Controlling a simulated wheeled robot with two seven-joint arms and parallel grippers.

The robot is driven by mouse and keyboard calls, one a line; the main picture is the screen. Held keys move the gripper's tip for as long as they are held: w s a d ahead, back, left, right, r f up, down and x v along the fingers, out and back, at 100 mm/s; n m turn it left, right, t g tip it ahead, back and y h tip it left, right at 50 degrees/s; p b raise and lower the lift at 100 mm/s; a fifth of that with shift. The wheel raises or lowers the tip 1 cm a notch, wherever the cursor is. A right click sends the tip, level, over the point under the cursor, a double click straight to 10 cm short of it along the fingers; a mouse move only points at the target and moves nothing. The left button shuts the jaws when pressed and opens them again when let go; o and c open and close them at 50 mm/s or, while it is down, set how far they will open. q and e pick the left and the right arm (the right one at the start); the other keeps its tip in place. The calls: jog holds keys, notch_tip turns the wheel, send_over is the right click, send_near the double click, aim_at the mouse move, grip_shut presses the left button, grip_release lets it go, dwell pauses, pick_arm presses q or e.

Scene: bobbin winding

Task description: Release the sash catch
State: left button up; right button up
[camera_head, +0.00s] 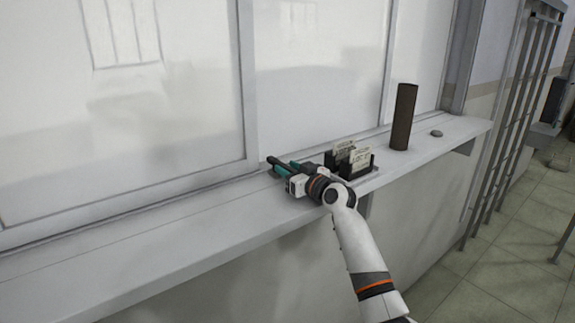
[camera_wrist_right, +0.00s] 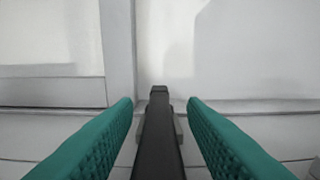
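The sash catch appears as a dark upright lever (camera_wrist_right: 158,130) on a grey base in the right wrist view, at the foot of the window frame. My right gripper (camera_wrist_right: 160,103) has its two teal fingers apart, one on each side of the lever, with a visible gap on both sides. In the head view my right gripper (camera_head: 279,166) is low over the sill against the window frame. The gripper largely hides the catch there. My left gripper is in neither view.
The pale sill (camera_head: 190,222) runs below the window and is clear on the left. Right of my gripper stand a dark card holder (camera_head: 360,165) with cards, a brown cylinder (camera_head: 403,118) and a small grey disc (camera_head: 436,133). A metal gate (camera_head: 510,120) is at far right.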

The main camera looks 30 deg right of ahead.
jog(key=shift+w, duration=0.25)
grip_shut()
jog(key=y+b, duration=0.1)
jog(key=b, duration=0.2)
jog(key=n+y+b, duration=0.1)
jog(key=b, duration=0.3)
jog(key=d+n+y+b, duration=0.1)
jog(key=b, duration=0.2)
jog(key=shift+w+f+g+y+b, duration=0.2)
jog(key=shift+g+y+b, duration=0.1)
jog(key=shift+y+b, duration=0.1)
jog(key=shift+d+r+n+y+b, duration=0.1)
jog(key=shift+r+n+y+b, duration=0.15)
jog(key=shift+n+y+b, duration=0.35)
jog(key=shift+r, duration=0.1)
grip_release()
